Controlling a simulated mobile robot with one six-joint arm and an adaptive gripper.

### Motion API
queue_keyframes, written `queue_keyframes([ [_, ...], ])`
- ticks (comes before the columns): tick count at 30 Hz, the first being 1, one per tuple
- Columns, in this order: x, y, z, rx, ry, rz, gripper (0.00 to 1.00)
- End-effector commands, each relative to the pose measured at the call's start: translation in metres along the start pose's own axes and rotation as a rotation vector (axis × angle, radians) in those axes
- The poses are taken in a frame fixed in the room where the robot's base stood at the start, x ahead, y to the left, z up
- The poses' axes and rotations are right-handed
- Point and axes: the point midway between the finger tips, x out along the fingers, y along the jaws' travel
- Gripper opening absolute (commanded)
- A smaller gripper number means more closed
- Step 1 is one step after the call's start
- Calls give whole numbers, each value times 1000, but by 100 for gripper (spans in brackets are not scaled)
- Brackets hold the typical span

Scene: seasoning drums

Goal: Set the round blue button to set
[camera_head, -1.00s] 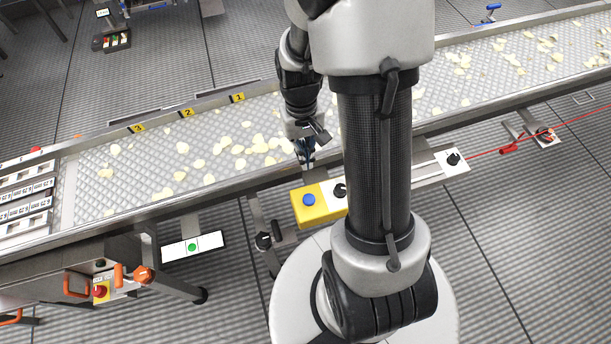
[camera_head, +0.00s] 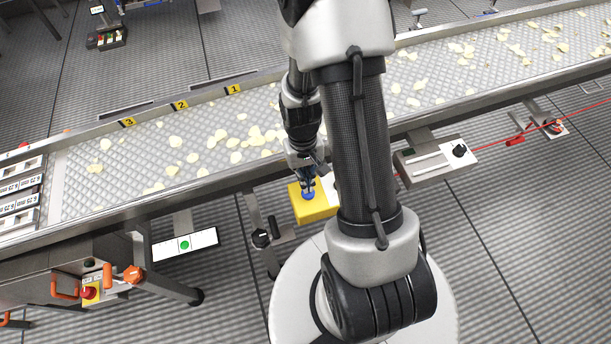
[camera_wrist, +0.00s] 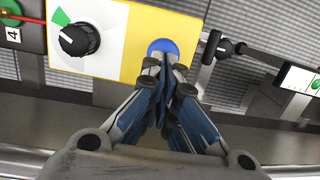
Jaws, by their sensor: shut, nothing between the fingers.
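The round blue button (camera_head: 308,195) sits on the yellow part of a control box (camera_head: 316,211) at the conveyor's near edge. In the wrist view the blue button (camera_wrist: 163,47) shows just beyond my fingertips, its lower part hidden by them. My gripper (camera_head: 307,184) is shut and empty, pointing down over the button. In the wrist view my gripper (camera_wrist: 166,62) overlaps the button's near edge; I cannot tell whether it touches. The black knob (camera_wrist: 76,39) on a white and green plate is on the same box, left of the button.
The conveyor (camera_head: 215,150) carries scattered chips behind the box. A white panel with a green button (camera_head: 185,245) hangs to the left. A lever with a black knob (camera_wrist: 225,47) is right of the box. Another black knob (camera_head: 459,150) is further right.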

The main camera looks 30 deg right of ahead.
Motion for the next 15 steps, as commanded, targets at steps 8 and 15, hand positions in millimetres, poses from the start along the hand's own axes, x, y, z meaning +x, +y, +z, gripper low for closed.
queue_keyframes([
  [8,3,0,0,0,-1,0,0],
  [15,21,0,-3,0,0,0,0],
])
